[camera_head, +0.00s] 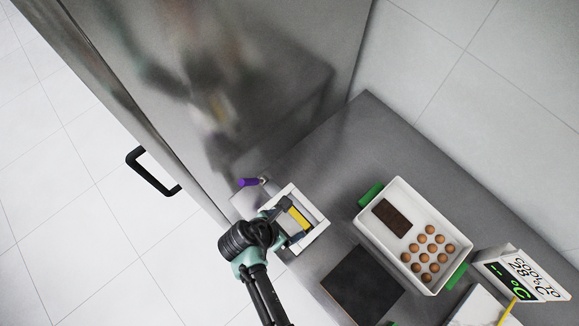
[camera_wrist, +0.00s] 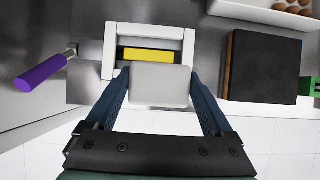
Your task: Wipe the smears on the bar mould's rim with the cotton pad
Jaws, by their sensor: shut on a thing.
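My gripper (camera_wrist: 160,76) is shut on a pale, rounded block that looks like the cotton pad (camera_wrist: 160,88). The pad sits between the two blue fingers. A white square frame, which looks like the bar mould (camera_wrist: 110,42), lies just beyond the pad, with a grey inside and a yellow strip (camera_wrist: 148,55) across it. The pad overlaps the frame's near side in the wrist view; I cannot tell whether they touch. In the head view my gripper (camera_head: 286,224) is over the near left part of the mould (camera_head: 318,232). I cannot make out smears on the rim.
A purple-handled tool (camera_wrist: 42,72) lies left of the mould. A dark square slab (camera_head: 362,284) lies to the right. A white tray (camera_head: 398,187) with a chocolate bar and several brown balls stands beyond it. A sign (camera_head: 520,275) stands far right. The back counter is clear.

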